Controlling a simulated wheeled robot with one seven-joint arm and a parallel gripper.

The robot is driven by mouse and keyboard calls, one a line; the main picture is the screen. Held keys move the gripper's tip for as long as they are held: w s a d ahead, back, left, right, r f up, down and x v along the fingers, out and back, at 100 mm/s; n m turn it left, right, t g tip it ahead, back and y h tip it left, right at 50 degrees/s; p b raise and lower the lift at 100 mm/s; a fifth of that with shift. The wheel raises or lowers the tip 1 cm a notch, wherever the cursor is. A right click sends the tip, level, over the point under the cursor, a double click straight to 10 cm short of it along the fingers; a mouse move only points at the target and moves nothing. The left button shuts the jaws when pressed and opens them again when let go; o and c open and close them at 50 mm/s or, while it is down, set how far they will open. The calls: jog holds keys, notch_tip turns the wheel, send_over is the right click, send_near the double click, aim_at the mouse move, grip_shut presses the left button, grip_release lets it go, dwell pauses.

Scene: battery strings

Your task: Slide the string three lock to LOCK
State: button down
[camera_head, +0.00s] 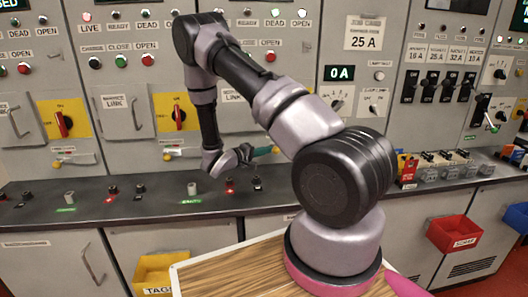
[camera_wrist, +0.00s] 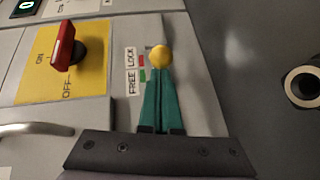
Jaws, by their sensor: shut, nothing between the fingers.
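The string three lock shows in the wrist view as a round yellow knob (camera_wrist: 161,56) on the grey panel. Beside it is a FREE / LOCK label (camera_wrist: 131,72) with a green mark by FREE and a red mark by LOCK. The knob is level with the red mark. My gripper (camera_wrist: 160,74) has its teal fingers together, tips at the knob's lower edge in the picture; I cannot tell whether they touch it.
In the wrist view, a red switch handle (camera_wrist: 62,45) on a yellow ON/OFF plate and a grey door handle (camera_wrist: 38,129) are at left. A pale ring-shaped post (camera_wrist: 302,86) is at right. In the head view, a dark ledge (camera_head: 130,208) with buttons runs below the panels.

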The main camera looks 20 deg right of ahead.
aim_at(274, 150)
jog(key=shift+s+d, duration=0.25)
jog(key=shift+d, duration=0.55)
jog(key=shift+s+d, duration=0.25)
jog(key=shift+d, duration=0.55)
jog(key=w+v, duration=0.2)
jog(key=v, duration=1.1)
jog(key=shift+w+a, duration=0.35)
jog(key=shift+a, duration=0.1)
jog(key=shift+r, duration=0.15)
jog(key=shift+r, duration=0.1)
